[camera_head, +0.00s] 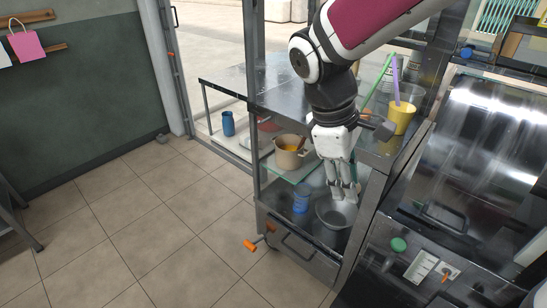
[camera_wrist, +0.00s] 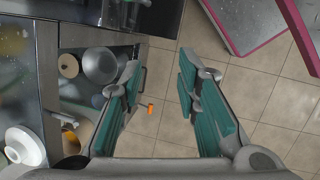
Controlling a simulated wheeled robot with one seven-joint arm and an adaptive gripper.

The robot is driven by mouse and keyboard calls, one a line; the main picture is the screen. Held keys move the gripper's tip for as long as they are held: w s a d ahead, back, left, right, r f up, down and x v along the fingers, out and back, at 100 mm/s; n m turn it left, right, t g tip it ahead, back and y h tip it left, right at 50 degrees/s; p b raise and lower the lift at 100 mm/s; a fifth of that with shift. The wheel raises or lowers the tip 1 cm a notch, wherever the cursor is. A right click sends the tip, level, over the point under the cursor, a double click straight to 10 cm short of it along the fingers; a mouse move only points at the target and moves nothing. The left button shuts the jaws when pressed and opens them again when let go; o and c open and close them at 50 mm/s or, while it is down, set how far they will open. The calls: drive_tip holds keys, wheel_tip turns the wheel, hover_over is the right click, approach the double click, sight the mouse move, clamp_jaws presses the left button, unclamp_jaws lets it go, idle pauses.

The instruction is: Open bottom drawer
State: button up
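The bottom drawer (camera_head: 312,262) is a metal front low in the steel cabinet, with a bar handle (camera_head: 297,248) across it. The drawer looks shut. My gripper (camera_head: 344,192) hangs in front of the cabinet's shelves in the head view, above the drawer and apart from its handle.
A metal bowl (camera_head: 336,212) and blue cup (camera_head: 301,201) stand on the shelf above the drawer. A beige pot (camera_head: 289,156) is on a higher shelf. An orange-ended lever (camera_head: 250,245) sticks out at lower left. The floor (camera_head: 150,235) left of the cabinet is clear.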

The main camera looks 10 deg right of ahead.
sight(293, 250)
drive_tip(key=w+a+f+n+h+b, duration=0.25)
drive_tip(key=w+f+n+b, duration=0.2)
drive_tip(key=f, duration=0.55)
drive_tip(key=w+a+f+n+h+b, duration=0.25)
drive_tip(key=w+f+n, duration=0.25)
drive_tip(key=f, duration=0.6)
drive_tip(key=w+a+f+n+h+b, duration=0.2)
drive_tip(key=w+f+n+h+b, duration=0.15)
drive_tip(key=f, duration=0.65)
drive_tip(key=w+a+f+n+t+h+b, duration=0.1)
drive_tip(key=a+f+n+t+b, duration=0.2)
drive_tip(key=f+n+t+b, duration=0.75)
drive_tip(key=w+a+f+n+t+h+b, duration=0.1)
drive_tip(key=a+f+n+t+h, duration=0.2)
drive_tip(key=f+n, duration=1.45)
drive_tip(key=w+d+f+m, duration=0.1)
drive_tip(key=w+d+m, duration=0.1)
drive_tip(key=w+d, duration=0.1)
drive_tip(key=w+d+f+m+y+b, duration=0.1)
drive_tip(key=w+d+m, duration=0.1)
drive_tip(key=w+d, duration=0.1)
drive_tip(key=w+d+f+m+t+b, duration=0.1)
drive_tip(key=w+d+m, duration=0.1)
drive_tip(key=w+d, duration=0.1)
drive_tip(key=shift+d+f+m, duration=0.35)
drive_tip(key=shift+d+m, duration=0.05)
drive_tip(key=shift+d, duration=0.1)
clamp_jaws()
